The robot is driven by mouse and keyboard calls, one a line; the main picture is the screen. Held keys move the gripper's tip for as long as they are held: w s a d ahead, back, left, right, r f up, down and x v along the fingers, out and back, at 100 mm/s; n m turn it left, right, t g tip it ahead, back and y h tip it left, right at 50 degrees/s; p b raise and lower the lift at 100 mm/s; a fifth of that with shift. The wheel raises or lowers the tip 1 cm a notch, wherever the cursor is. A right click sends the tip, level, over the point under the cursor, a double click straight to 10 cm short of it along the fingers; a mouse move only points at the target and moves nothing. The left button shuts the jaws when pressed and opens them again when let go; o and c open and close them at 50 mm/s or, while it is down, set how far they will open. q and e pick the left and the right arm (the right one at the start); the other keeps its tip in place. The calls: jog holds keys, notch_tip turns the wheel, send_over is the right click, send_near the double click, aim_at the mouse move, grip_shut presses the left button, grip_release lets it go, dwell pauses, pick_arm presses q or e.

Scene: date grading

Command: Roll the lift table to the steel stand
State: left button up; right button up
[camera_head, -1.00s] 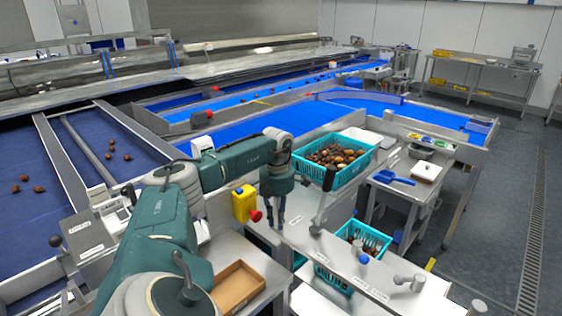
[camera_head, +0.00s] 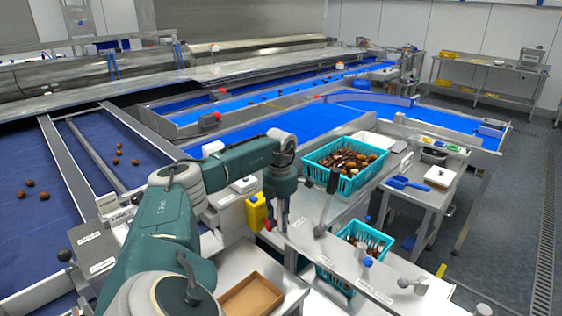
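My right gripper is not in view.
A teal crate (camera_head: 348,178) of dates stands behind the gripper, and another teal crate (camera_head: 366,238) lower down. An open brown box (camera_head: 250,300) lies at the front. Blue belts (camera_head: 330,125) cross behind. Grey floor (camera_head: 510,215) is clear at right.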

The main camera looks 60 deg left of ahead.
pick_arm(q)
jog(key=shift+o, duration=0.2)
jog(key=shift+a+f, duration=0.1)
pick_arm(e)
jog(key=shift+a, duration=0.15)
pick_arm(q)
notch_tip(320, 180, up, 12)
dwell(0.4)
dwell(0.4)
